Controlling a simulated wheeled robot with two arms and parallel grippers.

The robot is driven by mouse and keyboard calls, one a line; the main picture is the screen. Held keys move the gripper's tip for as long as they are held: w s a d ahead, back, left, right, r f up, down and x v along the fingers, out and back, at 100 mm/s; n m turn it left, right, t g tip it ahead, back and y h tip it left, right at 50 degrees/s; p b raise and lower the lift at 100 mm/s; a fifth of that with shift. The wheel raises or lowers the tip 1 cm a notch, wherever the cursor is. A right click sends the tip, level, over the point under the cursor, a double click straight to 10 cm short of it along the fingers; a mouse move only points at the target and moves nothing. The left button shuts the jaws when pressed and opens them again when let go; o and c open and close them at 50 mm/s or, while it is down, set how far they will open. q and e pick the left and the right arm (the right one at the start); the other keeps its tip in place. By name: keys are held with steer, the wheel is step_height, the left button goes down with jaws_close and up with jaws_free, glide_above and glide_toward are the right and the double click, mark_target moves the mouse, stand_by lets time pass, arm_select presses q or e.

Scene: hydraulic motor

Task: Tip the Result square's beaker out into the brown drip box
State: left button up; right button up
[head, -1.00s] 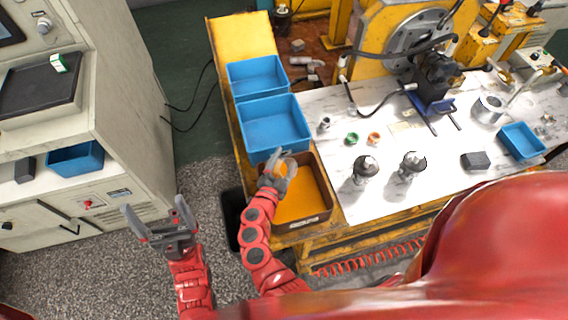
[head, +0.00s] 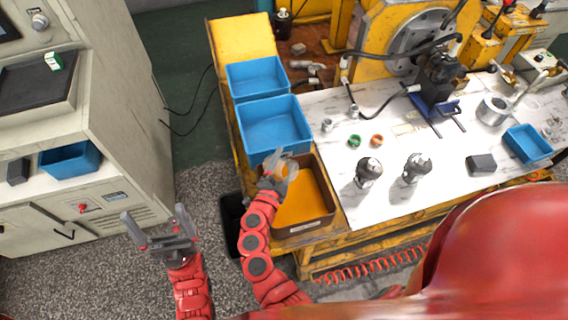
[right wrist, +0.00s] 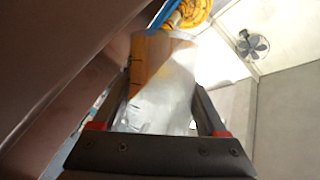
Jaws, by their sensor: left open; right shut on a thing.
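My right gripper (head: 274,165) is shut on a clear beaker (head: 290,169), over the back left part of the brown drip box (head: 330,216). The beaker looks tilted, and orange shows in or through it; I cannot tell which. In the right wrist view the see-through beaker (right wrist: 160,95) sits between the two fingers of the right gripper (right wrist: 162,105). The drip box has an orange inside and stands at the table's left front. My left gripper (head: 155,211) is open and empty, over the floor left of the table.
Two blue bins (head: 272,122) stand behind the drip box. On the white table (head: 340,100) are two dark-topped vessels (head: 368,170), a green ring (head: 354,141), an orange ring (head: 377,140), a dark block (head: 481,163) and pale square markings (head: 403,129). A grey cabinet (head: 120,110) stands at left.

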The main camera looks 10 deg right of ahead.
mark_target(287, 159)
steer(key=shift+s+d+r+m+t+h+b, duration=0.25)
steer(key=shift+m+b, duration=0.7)
steer(key=shift+b, duration=1.4)
steer(key=shift+a+r+m+t+h+b, duration=0.2)
steer(key=shift+r+m+t+b, duration=0.55)
steer(key=shift+b, duration=1.55)
steer(key=shift+s+d+r+m+h+b, duration=0.2)
steer(key=shift+m+h+b, duration=0.25)
steer(key=shift+m+b, duration=0.9)
steer(key=shift+s+d+r+m+h+b, duration=0.15)
steer(key=shift+m+h+b, duration=0.4)
steer(key=shift+b, duration=1.5)
steer(key=shift+s+r+m+b, duration=0.1)
steer(key=shift+r+m+b, duration=0.05)
steer(key=shift+m+b, duration=0.2)
steer(key=shift+r, duration=0.1)
steer(key=n+y+p, duration=0.1)
steer(key=p, duration=0.2)
steer(key=shift+n, duration=0.25)
steer(key=shift+a+p, duration=0.1)
steer(key=shift+p, duration=0.35)
steer(key=shift+f+n, duration=0.3)
steer(key=shift+f, duration=0.2)
